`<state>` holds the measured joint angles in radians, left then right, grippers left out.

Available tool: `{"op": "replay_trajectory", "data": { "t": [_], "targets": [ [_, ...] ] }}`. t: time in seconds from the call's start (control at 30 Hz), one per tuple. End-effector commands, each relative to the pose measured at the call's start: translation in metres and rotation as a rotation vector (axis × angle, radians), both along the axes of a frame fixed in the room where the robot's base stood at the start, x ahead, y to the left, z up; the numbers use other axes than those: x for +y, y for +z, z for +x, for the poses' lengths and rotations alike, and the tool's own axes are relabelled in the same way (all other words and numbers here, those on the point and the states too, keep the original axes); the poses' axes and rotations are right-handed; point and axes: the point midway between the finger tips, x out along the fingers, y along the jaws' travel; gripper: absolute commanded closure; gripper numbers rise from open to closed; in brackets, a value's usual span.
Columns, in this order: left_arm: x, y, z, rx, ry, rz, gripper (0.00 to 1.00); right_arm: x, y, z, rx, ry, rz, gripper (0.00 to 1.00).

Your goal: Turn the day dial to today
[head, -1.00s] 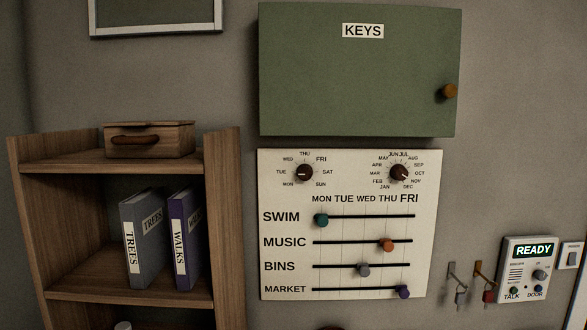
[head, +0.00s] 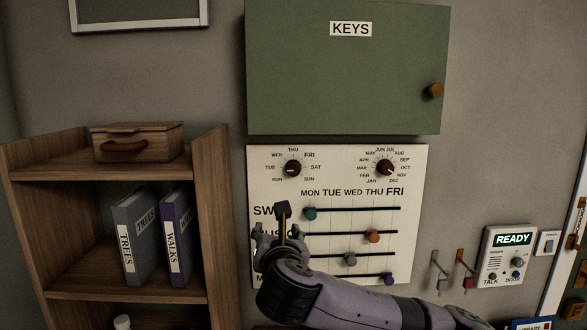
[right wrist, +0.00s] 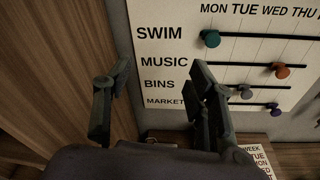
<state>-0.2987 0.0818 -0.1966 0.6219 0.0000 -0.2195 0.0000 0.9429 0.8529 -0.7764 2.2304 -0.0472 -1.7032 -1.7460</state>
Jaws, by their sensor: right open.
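The day dial (head: 292,168) is a dark round knob at the upper left of the white wall board (head: 412,215), ringed by day names. Its pale pointer mark seems to face left, towards TUE; it is small and hard to read. My right gripper (head: 272,226) is open and empty in front of the board's lower left, below the day dial and apart from it. It hides parts of the SWIM, MUSIC and lower labels. In the right wrist view, the open fingers (right wrist: 158,90) stand before the board's left edge; the dial is outside that view. My left gripper is not in view.
A month dial (head: 385,167) sits right of the day dial. Coloured slider knobs, including a teal one (head: 310,213), protrude below. A green key cabinet (head: 345,80) hangs above. A wooden shelf (head: 215,210) stands left. A printed day card (right wrist: 258,158) lies low in the wrist view.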

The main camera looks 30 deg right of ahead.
Motion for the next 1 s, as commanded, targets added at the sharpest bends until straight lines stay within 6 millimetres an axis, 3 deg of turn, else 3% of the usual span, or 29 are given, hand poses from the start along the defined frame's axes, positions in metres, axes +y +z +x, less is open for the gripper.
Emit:
{"op": "replay_trajectory", "data": {
  "t": [0.03,0.1,0.2,0.37,0.57,1.0],
  "targets": [
    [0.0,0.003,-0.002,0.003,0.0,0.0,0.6,-0.008,0.03,-0.01,-0.015,-0.014,-0.091,0.49],
    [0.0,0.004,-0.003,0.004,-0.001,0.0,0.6,-0.015,0.054,-0.021,-0.014,-0.033,-0.191,0.49],
    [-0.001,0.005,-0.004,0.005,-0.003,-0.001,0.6,-0.022,0.074,-0.031,-0.009,-0.055,-0.279,0.49],
    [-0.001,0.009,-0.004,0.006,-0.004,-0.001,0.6,-0.029,0.083,-0.031,-0.001,-0.069,-0.323,0.49],
    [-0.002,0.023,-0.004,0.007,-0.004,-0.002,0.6,-0.046,0.085,-0.002,0.001,-0.069,-0.321,0.49],
    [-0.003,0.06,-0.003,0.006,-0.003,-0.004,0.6,-0.095,0.085,0.079,-0.001,-0.067,-0.318,0.49]
  ]
}}
